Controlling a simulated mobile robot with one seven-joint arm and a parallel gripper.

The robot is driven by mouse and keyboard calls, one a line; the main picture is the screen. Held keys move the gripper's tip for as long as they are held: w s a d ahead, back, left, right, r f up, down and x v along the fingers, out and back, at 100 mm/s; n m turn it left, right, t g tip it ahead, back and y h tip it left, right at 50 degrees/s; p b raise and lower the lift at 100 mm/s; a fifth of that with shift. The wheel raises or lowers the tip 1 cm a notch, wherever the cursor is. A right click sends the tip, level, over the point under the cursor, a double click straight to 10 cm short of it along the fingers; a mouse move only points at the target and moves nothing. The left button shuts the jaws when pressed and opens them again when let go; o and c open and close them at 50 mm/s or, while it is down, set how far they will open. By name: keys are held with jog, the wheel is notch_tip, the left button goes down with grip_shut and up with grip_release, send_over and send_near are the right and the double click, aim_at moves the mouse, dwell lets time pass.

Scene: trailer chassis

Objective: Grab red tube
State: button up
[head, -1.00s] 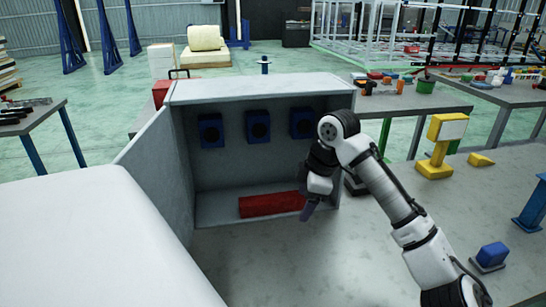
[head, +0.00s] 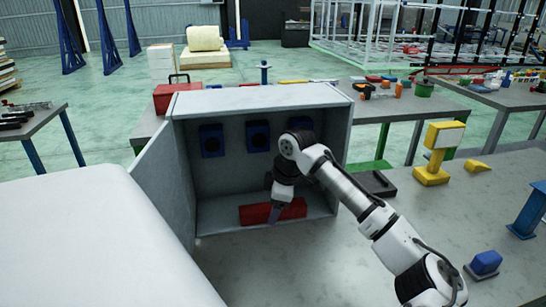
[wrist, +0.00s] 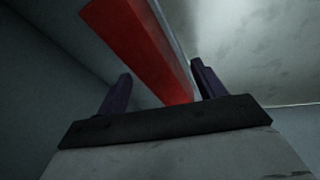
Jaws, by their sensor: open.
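The red tube (head: 257,213) is a long red bar. It lies lengthwise on the floor of an open grey cabinet (head: 262,97), near its front lip. My gripper (head: 274,216) is in front of the tube's middle in the head view and hides part of it. In the wrist view the tube (wrist: 145,45) runs from upper left down to between the two dark purple fingers of my gripper (wrist: 160,85). The fingers are apart with no visible grip on the tube. Whether they touch it, I cannot tell.
Several blue blocks with dark round faces (head: 211,141) are on the cabinet's back wall. The cabinet's open door (head: 160,190) stands at the left. A yellow stand (head: 434,160) and a blue block (head: 487,259) are on the table at right. The tabletop before the cabinet is clear.

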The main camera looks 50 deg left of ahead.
jog(key=c, duration=1.5)
